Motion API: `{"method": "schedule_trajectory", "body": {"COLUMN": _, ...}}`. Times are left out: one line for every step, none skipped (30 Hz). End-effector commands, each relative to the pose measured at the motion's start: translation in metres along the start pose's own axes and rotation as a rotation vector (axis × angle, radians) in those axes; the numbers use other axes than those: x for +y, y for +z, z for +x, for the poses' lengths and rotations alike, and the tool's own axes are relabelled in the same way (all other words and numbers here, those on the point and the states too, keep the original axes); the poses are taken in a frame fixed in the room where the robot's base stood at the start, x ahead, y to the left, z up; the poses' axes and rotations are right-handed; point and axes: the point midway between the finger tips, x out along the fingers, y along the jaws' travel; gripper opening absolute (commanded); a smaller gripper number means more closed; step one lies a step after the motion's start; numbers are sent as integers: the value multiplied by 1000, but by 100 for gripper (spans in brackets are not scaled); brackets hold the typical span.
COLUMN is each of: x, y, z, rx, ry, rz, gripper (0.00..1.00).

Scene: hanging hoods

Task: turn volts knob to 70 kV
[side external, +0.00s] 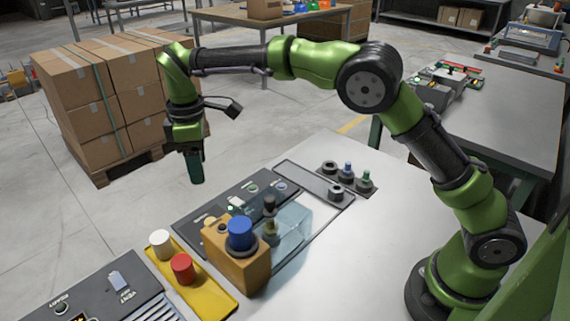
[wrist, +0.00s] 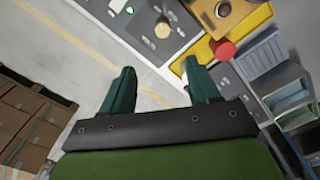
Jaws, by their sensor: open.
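My gripper (side external: 195,175) hangs high over the far-left edge of the dark control panel (side external: 190,222), pointing down. In the wrist view its two green fingers (wrist: 152,82) are spread apart with nothing between them. A beige round knob (wrist: 162,30) sits on the grey panel (wrist: 178,18) ahead of the fingers, apart from them. A green light (wrist: 129,10) shows left of this knob. The labels are too small to read, so I cannot tell for certain that this is the volts knob, nor its setting. In the side view an orange box partly blocks the panel.
The orange box (side external: 247,268) with a blue cap (side external: 240,233) stands at the panel's near side. A yellow tray (side external: 208,293) holds a white cylinder (side external: 161,245) and a red cylinder (side external: 182,269). A clear block (side external: 290,228) and several small knobbed parts stand to the right. Stacked cartons (side external: 105,90) stand behind.

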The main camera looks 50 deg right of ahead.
Motion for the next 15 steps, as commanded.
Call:
{"method": "schedule_trajectory", "body": {"x": 1, "y": -1, "z": -11, "rx": 10, "ry": 4, "rz": -38, "gripper": 61}}
{"method": "schedule_trajectory", "body": {"x": 0, "y": 0, "z": -12, "rx": 5, "ry": -2, "rz": -58, "gripper": 61}}
{"method": "schedule_trajectory", "body": {"x": -2, "y": 2, "z": -11, "rx": -2, "ry": -11, "rz": -79, "gripper": 61}}
{"method": "schedule_trajectory", "body": {"x": -3, "y": 2, "z": -10, "rx": -5, "ry": -16, "rz": -91, "gripper": 61}}
{"method": "schedule_trajectory", "body": {"x": -3, "y": 2, "z": -9, "rx": -5, "ry": -18, "rz": -99, "gripper": 61}}
{"method": "schedule_trajectory", "body": {"x": -3, "y": 2, "z": -6, "rx": -5, "ry": -18, "rz": -107, "gripper": 61}}
{"method": "schedule_trajectory", "body": {"x": -3, "y": 2, "z": -4, "rx": -6, "ry": -18, "rz": -109, "gripper": 61}}
{"method": "schedule_trajectory", "body": {"x": -4, "y": 3, "z": -1, "rx": -6, "ry": -18, "rz": -110, "gripper": 61}}
{"method": "schedule_trajectory", "body": {"x": -4, "y": 3, "z": 4, "rx": -7, "ry": -18, "rz": -109, "gripper": 61}}
{"method": "schedule_trajectory", "body": {"x": -4, "y": 3, "z": 9, "rx": -7, "ry": -19, "rz": -109, "gripper": 61}}
{"method": "schedule_trajectory", "body": {"x": -4, "y": 3, "z": 14, "rx": -7, "ry": -19, "rz": -109, "gripper": 61}}
{"method": "schedule_trajectory", "body": {"x": -4, "y": 4, "z": 22, "rx": -7, "ry": -19, "rz": -108, "gripper": 61}}
{"method": "schedule_trajectory", "body": {"x": -4, "y": 3, "z": 28, "rx": -7, "ry": -19, "rz": -107, "gripper": 61}}
{"method": "schedule_trajectory", "body": {"x": -4, "y": 4, "z": 35, "rx": -8, "ry": -19, "rz": -107, "gripper": 61}}
{"method": "schedule_trajectory", "body": {"x": -4, "y": 4, "z": 43, "rx": -7, "ry": -19, "rz": -107, "gripper": 61}}
